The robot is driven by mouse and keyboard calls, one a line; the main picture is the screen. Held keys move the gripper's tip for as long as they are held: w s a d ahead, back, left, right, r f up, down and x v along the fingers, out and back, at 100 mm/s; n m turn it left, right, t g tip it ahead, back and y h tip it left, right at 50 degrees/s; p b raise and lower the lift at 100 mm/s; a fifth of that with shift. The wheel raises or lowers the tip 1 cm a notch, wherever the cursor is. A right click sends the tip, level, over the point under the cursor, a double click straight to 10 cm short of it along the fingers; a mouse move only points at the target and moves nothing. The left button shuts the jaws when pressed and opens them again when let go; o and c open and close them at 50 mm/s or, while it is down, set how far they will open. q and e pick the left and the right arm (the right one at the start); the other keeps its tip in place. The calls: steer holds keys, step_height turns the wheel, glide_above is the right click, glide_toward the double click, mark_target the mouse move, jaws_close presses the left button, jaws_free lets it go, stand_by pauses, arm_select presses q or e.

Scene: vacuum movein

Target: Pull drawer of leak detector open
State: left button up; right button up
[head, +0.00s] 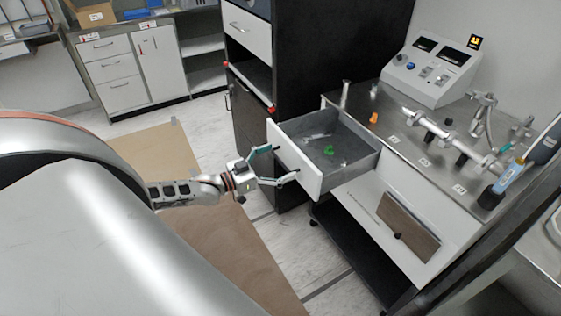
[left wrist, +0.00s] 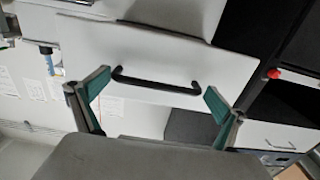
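The leak detector (head: 430,72) is a white console with dials and switches on a steel-topped cart at the right of the head view. Its drawer (head: 350,173) stands pulled out, with a white front and a grey inside holding a small green item and other small pieces. My left gripper (head: 285,160) is just in front of the drawer front. In the left wrist view, the black bar handle (left wrist: 155,84) lies across the white drawer front (left wrist: 125,55). The left gripper's teal-padded fingers (left wrist: 158,88) are spread wide on either side of it, not closed on it. My right gripper is not in view.
A tall black cabinet (head: 340,50) stands just behind the drawer, with red-capped corners on a shelf edge (head: 250,85). A brown mat (head: 215,215) lies on the floor. White cabinets (head: 115,70) line the back left. Metal pipe fittings (head: 430,125) sit on the cart top.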

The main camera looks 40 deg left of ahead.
arm_select(q)
steer(key=v, duration=1.2)
stand_by(0.6)
steer(key=s+d+f+g+y, duration=0.1)
steer(key=s+d+f, duration=0.3)
steer(key=d, duration=0.5)
steer(key=s+d+f+g+y, duration=0.1)
steer(key=s+d+f+g, duration=0.2)
steer(key=d, duration=0.6)
steer(key=s+d+f+g+y, duration=0.1)
steer(key=s+d+f+y, duration=0.1)
steer(key=s+d+f, duration=0.3)
steer(key=d+f, duration=0.2)
steer(key=d, duration=0.2)
steer(key=shift+s+d+g, duration=0.3)
steer(key=shift+g, duration=0.1)
